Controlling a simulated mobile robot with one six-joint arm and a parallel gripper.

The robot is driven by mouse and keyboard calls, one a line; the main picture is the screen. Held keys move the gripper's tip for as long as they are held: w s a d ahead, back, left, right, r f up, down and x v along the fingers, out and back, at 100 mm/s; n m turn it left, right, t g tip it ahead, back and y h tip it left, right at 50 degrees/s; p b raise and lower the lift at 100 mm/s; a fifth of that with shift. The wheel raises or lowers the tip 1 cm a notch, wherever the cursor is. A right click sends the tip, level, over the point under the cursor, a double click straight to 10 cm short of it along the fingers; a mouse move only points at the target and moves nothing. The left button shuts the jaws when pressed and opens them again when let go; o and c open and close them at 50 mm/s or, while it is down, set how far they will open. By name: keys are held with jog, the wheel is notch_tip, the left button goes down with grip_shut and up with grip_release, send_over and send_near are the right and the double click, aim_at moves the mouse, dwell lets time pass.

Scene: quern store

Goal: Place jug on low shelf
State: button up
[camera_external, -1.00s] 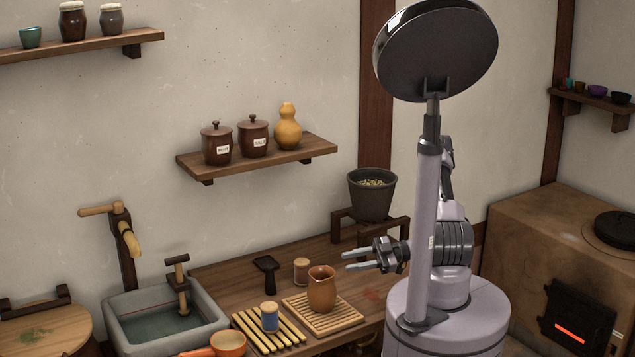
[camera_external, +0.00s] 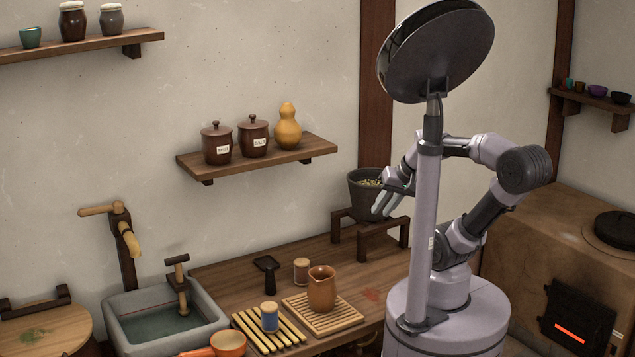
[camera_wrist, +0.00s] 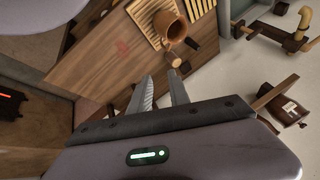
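A brown clay jug (camera_external: 322,289) stands upright on a slatted wooden mat (camera_external: 347,315) on the counter. It also shows in the wrist view (camera_wrist: 170,27) near the top. The lower wall shelf (camera_external: 312,148) holds two lidded brown jars (camera_external: 253,141) and a yellow gourd (camera_external: 288,130) at its right part. My gripper (camera_external: 385,207) is raised above the counter, in front of a grey pot, right of the jug and the shelf. Its two fingers (camera_wrist: 163,90) are apart with nothing between them, pointing down.
The grey pot (camera_external: 366,196) stands on a dark wooden stand (camera_external: 383,238). A small lidded jar (camera_external: 301,271) stands close behind the jug. A blue jar (camera_external: 269,317) stands on a yellow slatted rack left of it. A stone sink (camera_external: 120,318) lies further left.

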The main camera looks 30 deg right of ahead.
jog(key=w+f+m+g+y+p, duration=0.2)
jog(key=w+f+m+g+y, duration=0.15)
jog(key=f, duration=0.25)
jog(key=w+f+m+g+y+p, duration=0.2)
jog(key=w+f+m+g+y, duration=0.15)
jog(key=f+m+y, duration=0.2)
jog(key=m+t+y, duration=0.4)
jog(key=m+t, duration=0.7)
jog(key=m, duration=0.1)
send_near(318, 274)
jog(key=w, duration=0.2)
jog(key=w+a+f, duration=0.1)
jog(key=w, duration=0.1)
jog(key=w+f+b, duration=0.1)
jog(key=w, duration=0.1)
jog(key=shift+a+f, duration=0.1)
jog(key=shift+a, duration=0.15)
jog(key=x, duration=0.1)
jog(key=b+x, duration=0.1)
jog(key=x, duration=0.3)
jog(key=shift+w+f+b, duration=0.2)
jog(key=shift+f+b, duration=0.15)
jog(key=shift+w+a+r, duration=0.1)
jog(key=shift+w+a, duration=0.05)
jog(key=shift+a, duration=0.05)
grip_shut()
